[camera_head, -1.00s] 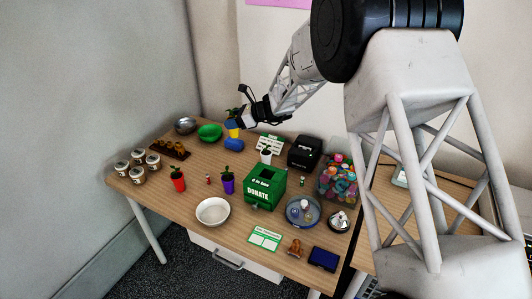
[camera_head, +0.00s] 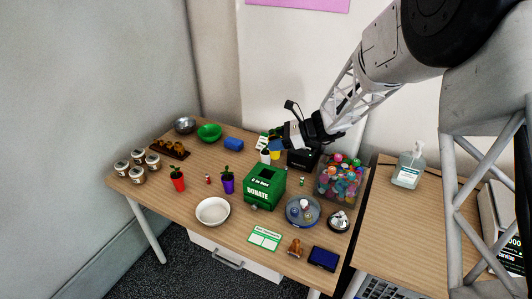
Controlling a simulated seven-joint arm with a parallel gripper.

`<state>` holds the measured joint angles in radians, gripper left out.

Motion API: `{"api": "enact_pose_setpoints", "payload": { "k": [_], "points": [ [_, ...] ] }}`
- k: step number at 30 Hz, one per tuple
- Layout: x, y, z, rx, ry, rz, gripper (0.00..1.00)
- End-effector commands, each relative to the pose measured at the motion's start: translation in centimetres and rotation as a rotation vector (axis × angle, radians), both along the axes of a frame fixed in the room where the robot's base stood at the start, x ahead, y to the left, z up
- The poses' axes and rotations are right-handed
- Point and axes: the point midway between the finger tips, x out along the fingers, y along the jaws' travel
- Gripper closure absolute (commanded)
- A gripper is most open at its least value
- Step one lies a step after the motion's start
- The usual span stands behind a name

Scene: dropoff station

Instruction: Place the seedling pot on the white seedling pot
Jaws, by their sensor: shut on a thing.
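The white seedling pot (camera_head: 265,156) stands on the table behind the green donation box, its upper part crowded by the gripper and a held pot. My gripper (camera_head: 283,142) is shut on a yellow-and-blue seedling pot (camera_head: 275,154), just right of the white pot in the picture. The held pot's plant is hard to make out. I cannot tell whether the two pots touch. A red seedling pot (camera_head: 178,184) and a purple seedling pot (camera_head: 228,185) stand upright further left.
The donation box (camera_head: 264,188) stands in front of the white pot. A black printer-like box (camera_head: 303,159) and a clear bin of colourful balls (camera_head: 339,180) are at the right. A white bowl (camera_head: 212,211) stands in front.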

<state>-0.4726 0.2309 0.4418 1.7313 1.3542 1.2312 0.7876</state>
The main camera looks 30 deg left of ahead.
Motion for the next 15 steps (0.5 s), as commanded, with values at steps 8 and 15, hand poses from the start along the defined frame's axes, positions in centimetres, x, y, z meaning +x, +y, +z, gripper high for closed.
{"api": "enact_pose_setpoints", "payload": {
  "k": [8,15],
  "points": [
    [0.0,-0.1,-3.2,-0.001,0.002,0.0,0.72],
    [0.0,-0.1,-4.9,0.0,0.001,0.0,0.72]
  ]
}}
